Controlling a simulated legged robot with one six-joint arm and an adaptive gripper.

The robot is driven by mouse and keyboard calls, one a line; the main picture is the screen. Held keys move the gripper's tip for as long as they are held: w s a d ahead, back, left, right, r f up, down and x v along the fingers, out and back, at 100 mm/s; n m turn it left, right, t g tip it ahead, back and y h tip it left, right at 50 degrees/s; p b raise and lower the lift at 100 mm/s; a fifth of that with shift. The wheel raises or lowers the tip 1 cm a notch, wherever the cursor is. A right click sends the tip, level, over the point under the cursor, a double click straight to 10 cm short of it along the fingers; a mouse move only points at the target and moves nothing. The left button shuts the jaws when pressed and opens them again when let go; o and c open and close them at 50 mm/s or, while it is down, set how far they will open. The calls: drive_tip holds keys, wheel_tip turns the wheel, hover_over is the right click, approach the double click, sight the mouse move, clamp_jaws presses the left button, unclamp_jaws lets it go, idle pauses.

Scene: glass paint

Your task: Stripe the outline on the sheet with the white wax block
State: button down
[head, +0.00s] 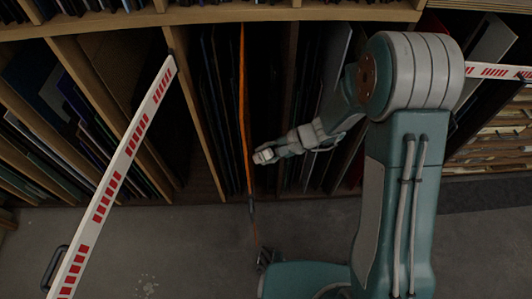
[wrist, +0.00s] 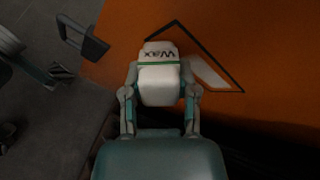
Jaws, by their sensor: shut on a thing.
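My gripper (wrist: 160,82) is shut on the white wax block (wrist: 158,52), with one finger on each side. The block carries a green band and the word "Wax", upside down in the wrist view. It lies over the lower left part of a black angular outline (wrist: 178,24) on the orange sheet (wrist: 270,50) and hides part of it. A pale white patch (wrist: 208,74) shows inside the outline, right of the block. I cannot tell whether the block touches the sheet. In the head view the sheet (head: 242,90) stands nearly edge-on, with my gripper (head: 262,156) at its right.
A dark handle-like piece (wrist: 84,38) sits at the sheet's left edge. Wooden rack dividers (head: 195,120) and other upright sheets (head: 305,110) stand close on both sides. A red-and-white barrier bar (head: 115,175) crosses the left. Grey floor (head: 150,245) lies open in front.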

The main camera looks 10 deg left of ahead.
drive_tip(key=shift+a, duration=0.2)
drive_tip(key=w, duration=0.2)
drive_tip(key=w+a, duration=0.1)
drive_tip(key=shift+w, duration=0.4)
drive_tip(key=shift+s, duration=0.1)
drive_tip(key=shift+s+d, duration=0.2)
drive_tip(key=shift+s, duration=0.75)
drive_tip(key=shift+s+d, duration=0.2)
drive_tip(key=shift+s, duration=0.75)
drive_tip(key=shift+w+d, duration=0.25)
drive_tip(key=shift+d, duration=0.7)
drive_tip(key=shift+w+d, duration=0.25)
drive_tip(key=shift+d, duration=0.75)
drive_tip(key=shift+w+d, duration=0.25)
drive_tip(key=shift+d, duration=0.7)
